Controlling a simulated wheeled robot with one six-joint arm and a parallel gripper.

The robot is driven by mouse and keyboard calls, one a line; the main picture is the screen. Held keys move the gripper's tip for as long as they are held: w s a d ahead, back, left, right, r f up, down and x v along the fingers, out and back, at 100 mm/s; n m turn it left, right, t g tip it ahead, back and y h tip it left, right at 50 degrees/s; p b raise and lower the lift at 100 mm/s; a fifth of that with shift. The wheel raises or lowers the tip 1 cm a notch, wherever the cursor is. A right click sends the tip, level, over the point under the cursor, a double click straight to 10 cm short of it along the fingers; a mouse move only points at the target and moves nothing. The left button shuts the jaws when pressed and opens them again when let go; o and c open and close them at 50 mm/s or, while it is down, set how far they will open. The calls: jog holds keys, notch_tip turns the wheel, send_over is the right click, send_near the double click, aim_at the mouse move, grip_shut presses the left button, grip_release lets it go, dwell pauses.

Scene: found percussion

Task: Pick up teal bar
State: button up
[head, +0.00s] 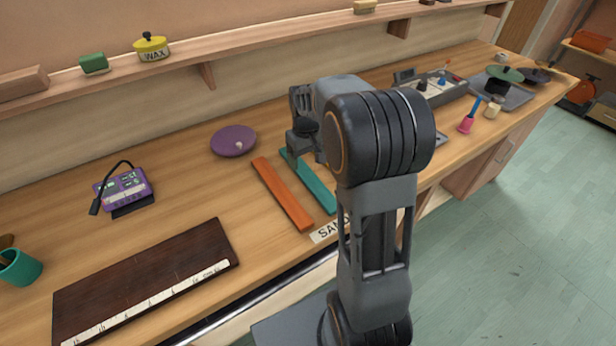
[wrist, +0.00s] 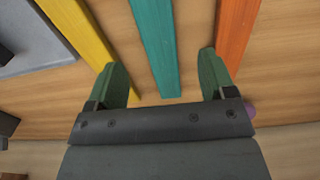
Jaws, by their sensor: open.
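The teal bar (head: 312,184) lies flat on the wooden bench, to the right of the orange bar (head: 282,193). My arm hides part of it in the head view. In the wrist view the teal bar (wrist: 156,45) runs down between the two fingers of my gripper (wrist: 163,85). The fingers are open and apart, with a gap on each side of the bar. The orange bar (wrist: 236,32) is just beyond the right finger and a yellow bar (wrist: 78,35) is just beyond the left finger. I cannot tell the height of the fingertips above the bench.
A purple dish (head: 233,141) sits behind the bars. A dark board with a ruler strip (head: 146,285) and a purple device (head: 124,188) lie to the left. A grey tray (head: 436,90) stands to the right. A shelf (head: 200,55) runs above the bench's back.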

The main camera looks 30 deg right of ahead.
aim_at(307, 175)
jog(key=shift+d+f, duration=0.15)
jog(key=shift+f, duration=3.15)
jog(key=shift+c, duration=0.2)
jog(key=c, duration=1.1)
